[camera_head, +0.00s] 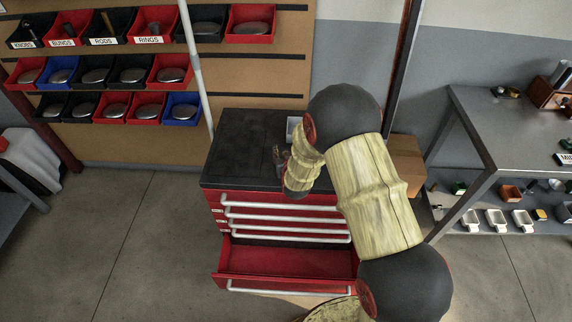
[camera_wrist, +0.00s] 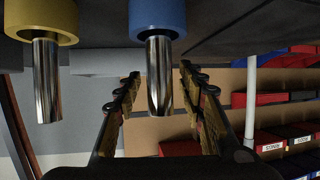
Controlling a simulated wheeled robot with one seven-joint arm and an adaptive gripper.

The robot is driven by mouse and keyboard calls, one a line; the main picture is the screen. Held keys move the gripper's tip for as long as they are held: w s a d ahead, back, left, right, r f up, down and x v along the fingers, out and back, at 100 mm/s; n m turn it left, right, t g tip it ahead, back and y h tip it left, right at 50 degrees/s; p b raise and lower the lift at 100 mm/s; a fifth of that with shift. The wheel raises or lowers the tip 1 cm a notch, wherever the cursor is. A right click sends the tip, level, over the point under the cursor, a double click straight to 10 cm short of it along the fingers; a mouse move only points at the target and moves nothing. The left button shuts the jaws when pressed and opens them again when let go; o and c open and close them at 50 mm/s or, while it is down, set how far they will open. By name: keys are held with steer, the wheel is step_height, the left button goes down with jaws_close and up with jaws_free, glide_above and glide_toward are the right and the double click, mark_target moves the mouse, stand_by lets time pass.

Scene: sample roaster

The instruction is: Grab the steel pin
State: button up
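Two bright steel pins show in the wrist view, which is upside down. One steel pin (camera_wrist: 160,78) sits in a blue collar (camera_wrist: 157,15). The other steel pin (camera_wrist: 47,82) sits in a yellow collar (camera_wrist: 42,18) to the picture's left. My gripper (camera_wrist: 160,76) is open, with a finger on each side of the blue-collared pin in the picture and a gap on both sides. How far the pin reaches between the fingers is hard to tell. In the head view my gripper (camera_head: 279,156) is over the black cart top (camera_head: 240,140), and my arm hides the pins.
The red tool cart has an open, empty-looking bottom drawer (camera_head: 290,262). A pegboard with bins (camera_head: 150,72) stands behind on the left, with a pale post (camera_head: 194,70) in front. A cardboard box (camera_head: 406,163) and a grey bench (camera_head: 500,120) are on the right.

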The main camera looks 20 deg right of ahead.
steer(key=shift+w+f, duration=0.3)
steer(key=shift+w, duration=0.2)
steer(key=shift+c, duration=0.8)
jaws_close()
steer(key=shift+r, duration=0.15)
